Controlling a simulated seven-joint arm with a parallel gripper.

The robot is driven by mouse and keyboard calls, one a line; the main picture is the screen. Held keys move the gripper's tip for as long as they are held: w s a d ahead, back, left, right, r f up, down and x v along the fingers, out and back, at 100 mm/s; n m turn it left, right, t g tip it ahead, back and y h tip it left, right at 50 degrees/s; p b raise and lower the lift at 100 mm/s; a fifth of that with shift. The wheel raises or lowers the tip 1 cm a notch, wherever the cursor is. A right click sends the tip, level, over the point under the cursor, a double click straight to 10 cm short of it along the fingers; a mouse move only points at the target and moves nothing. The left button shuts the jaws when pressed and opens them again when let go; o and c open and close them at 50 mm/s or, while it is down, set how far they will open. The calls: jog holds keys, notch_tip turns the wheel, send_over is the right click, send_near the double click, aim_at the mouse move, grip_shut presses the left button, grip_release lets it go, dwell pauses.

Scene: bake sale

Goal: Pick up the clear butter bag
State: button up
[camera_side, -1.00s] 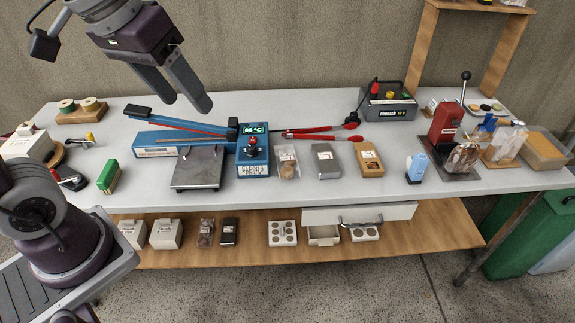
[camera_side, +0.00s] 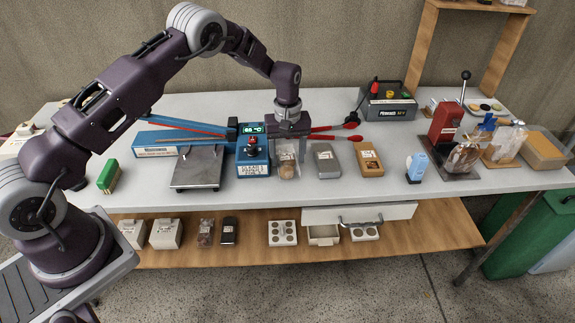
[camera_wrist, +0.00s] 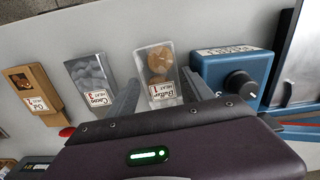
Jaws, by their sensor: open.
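The clear butter bag (camera_side: 289,172) stands on the table between the blue sealer control box and a grey bag. It is see-through, with round tan pieces inside and a white label, and it also shows in the wrist view (camera_wrist: 161,60). My gripper (camera_side: 288,158) is open and low over this bag. In the wrist view my gripper's two fingers (camera_wrist: 159,84) lie on either side of the bag's near part, with a gap visible. I cannot tell whether either finger touches it.
The blue control box (camera_side: 253,157) is close on the bag's left. The grey bag (camera_side: 327,160) and a brown bag (camera_side: 370,160) stand to its right. Red-handled tongs (camera_side: 335,133) lie behind. A metal plate (camera_side: 198,168) sits further left. Clear table lies in front.

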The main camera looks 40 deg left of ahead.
notch_tip(320, 180, down, 2)
jog(key=c, duration=0.6)
jog(key=shift+o, duration=0.2)
jog(key=shift+r, duration=0.15)
